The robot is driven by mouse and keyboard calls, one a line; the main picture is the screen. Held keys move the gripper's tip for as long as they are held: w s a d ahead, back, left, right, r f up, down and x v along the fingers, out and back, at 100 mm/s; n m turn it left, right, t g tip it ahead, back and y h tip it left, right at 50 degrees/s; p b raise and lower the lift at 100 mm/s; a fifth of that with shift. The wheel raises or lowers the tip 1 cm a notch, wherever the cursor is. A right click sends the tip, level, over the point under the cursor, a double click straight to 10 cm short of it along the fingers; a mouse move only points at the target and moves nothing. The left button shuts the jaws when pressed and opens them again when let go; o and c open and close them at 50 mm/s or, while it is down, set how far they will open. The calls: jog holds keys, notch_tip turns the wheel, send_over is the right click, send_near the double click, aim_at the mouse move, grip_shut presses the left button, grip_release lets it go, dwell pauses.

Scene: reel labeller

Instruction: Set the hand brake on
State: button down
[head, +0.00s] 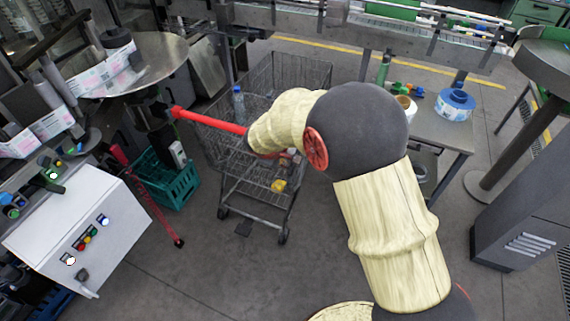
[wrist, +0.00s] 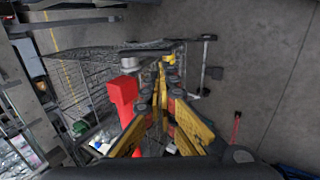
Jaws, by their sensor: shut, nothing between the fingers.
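A cart with a wire basket (head: 290,75) stands in the middle of the head view, with a red handle bar (head: 210,121) along its near side. The bar's red end (wrist: 123,92) shows in the wrist view, left of my gripper (wrist: 162,75). More red shows low behind the fingers. The yellow-padded fingers are shut and empty, pointing down over the cart; I cannot tell whether they touch it. No part is clearly recognisable as the hand brake.
A white control box (head: 80,235) with coloured buttons is at the left, near a green crate (head: 165,180). A round metal table (head: 150,62) stands behind it. The floor in front of the cart is clear.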

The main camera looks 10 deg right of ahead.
aim_at(290, 169)
jog(key=b+x, duration=0.2)
jog(key=x, duration=1)
jog(key=shift+f, duration=0.35)
jog(key=shift+w+f+b, duration=0.1)
jog(key=shift+f+b, duration=0.15)
jog(key=shift+b, duration=0.2)
